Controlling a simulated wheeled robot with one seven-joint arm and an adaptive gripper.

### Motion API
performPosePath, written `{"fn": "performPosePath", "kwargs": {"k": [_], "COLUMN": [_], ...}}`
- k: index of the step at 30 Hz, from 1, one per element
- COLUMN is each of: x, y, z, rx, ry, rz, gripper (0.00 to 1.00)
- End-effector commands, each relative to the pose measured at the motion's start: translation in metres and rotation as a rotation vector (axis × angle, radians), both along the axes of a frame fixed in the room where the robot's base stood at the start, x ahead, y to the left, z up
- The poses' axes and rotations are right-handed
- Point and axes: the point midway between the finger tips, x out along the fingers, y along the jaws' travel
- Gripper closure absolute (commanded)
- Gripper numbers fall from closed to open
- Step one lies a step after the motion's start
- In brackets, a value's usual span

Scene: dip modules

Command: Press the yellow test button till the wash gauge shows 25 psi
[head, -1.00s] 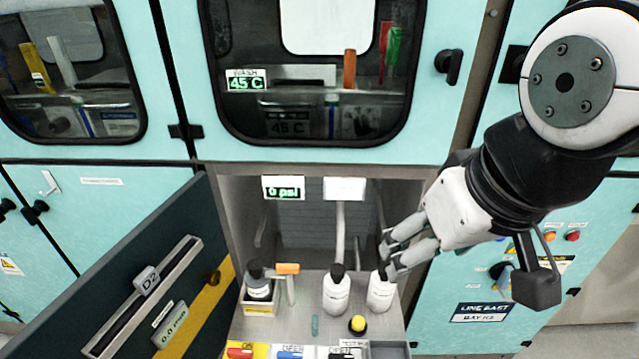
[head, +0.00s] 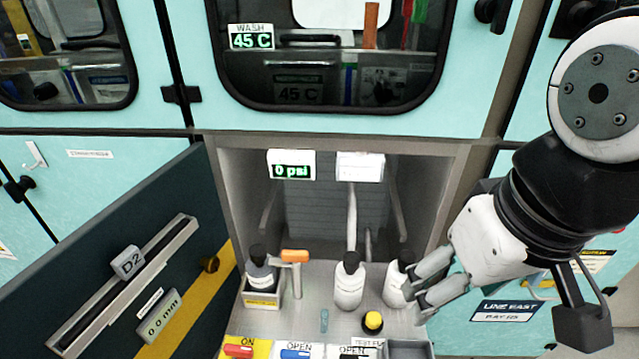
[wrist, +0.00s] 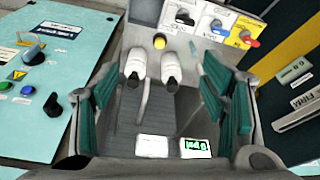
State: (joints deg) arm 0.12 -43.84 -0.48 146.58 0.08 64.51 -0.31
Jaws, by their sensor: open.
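The yellow test button (head: 373,321) sits on a dark base at the front of the open bay's shelf, below and between two white bottles. It also shows in the wrist view (wrist: 160,41), near the top. The wash gauge (head: 291,165) hangs at the top of the bay and reads 0 psi in green. My gripper (head: 414,287) is open and empty at the bay's right side, up and right of the button. One finger overlaps the right bottle in the head view; I cannot tell whether they touch. In the wrist view, the green-padded fingers (wrist: 160,98) are wide apart.
White bottles (head: 349,285) (head: 395,287) stand behind the button. A bottle in a holder (head: 259,275) and an orange-handled valve (head: 295,256) are at left. Red, blue and dark switches (head: 295,352) line the front. An open dark door (head: 110,285) blocks the left.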

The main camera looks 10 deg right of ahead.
Motion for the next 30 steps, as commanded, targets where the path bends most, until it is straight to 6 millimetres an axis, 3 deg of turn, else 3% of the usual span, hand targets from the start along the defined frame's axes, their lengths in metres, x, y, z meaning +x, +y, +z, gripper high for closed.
{"fn": "performPosePath", "kwargs": {"k": [3,11,20,30], "x": [-0.0004,-0.0016,-0.0014,-0.0013], "y": [0.0003,0.0004,0.0004,0.0004], "z": [-0.0105,-0.0096,-0.0095,-0.0095], "rx": [0.002,0.002,0.002,0.002], "ry": [0.017,0.020,0.019,0.019], "rz": [0.000,0.000,0.000,0.000], "gripper": [0.33,0.33,1.00,1.00]}}
